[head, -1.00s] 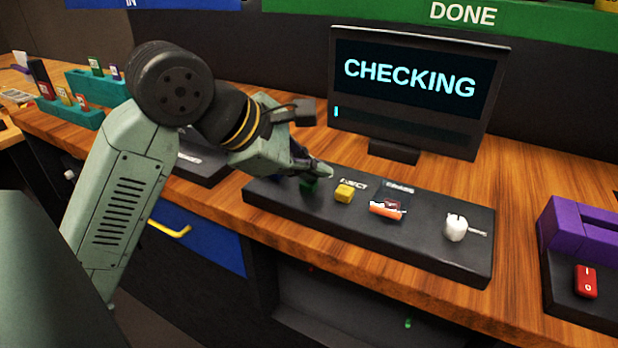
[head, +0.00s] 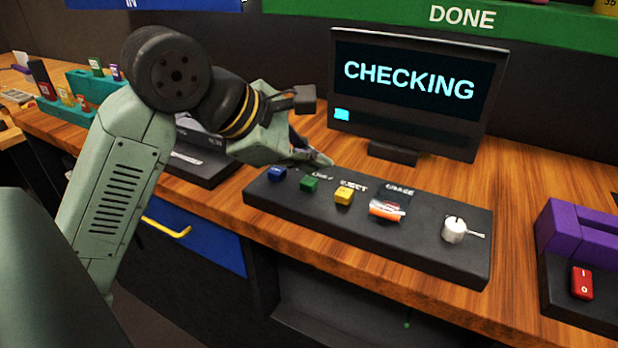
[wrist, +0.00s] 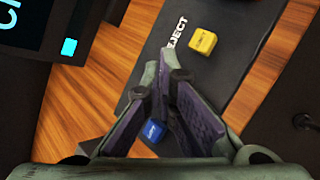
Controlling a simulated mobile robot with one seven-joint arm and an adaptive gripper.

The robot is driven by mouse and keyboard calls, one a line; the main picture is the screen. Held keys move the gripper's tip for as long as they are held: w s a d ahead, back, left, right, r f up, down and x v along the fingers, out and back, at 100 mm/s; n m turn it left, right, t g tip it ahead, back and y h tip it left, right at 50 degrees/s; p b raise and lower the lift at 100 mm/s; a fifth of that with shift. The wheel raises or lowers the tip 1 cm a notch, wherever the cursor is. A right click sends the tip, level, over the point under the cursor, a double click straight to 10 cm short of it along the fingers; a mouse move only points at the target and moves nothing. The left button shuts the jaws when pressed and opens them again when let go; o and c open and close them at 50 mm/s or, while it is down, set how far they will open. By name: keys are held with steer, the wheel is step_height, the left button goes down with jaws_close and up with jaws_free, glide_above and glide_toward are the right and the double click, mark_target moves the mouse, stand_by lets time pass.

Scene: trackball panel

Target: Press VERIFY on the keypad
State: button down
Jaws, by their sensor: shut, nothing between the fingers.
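The black keypad panel (head: 420,238) lies on the wooden counter. It carries a blue button (head: 277,173), a green button (head: 310,184), a yellow button (head: 344,196) labelled EJECT, and a red-orange part (head: 386,209) labelled ERASE. The labels at the blue and green buttons are covered or too small to read, so I cannot tell which is VERIFY. My gripper (head: 324,160) is shut and empty above the panel's back edge, apart from the buttons. In the wrist view my fingers hide the green button; the blue (wrist: 153,130) and yellow (wrist: 202,41) buttons show.
The monitor (head: 418,90) behind the panel reads CHECKING, with a short cyan block in its bar. A white knob with a lever (head: 454,230) stands at the panel's right. A purple device (head: 580,232) with a red switch (head: 582,283) sits farther right.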

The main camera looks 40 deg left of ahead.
mark_target(311, 183)
steer(key=shift+r+p, duration=1.25)
steer(key=shift+r, duration=1.3)
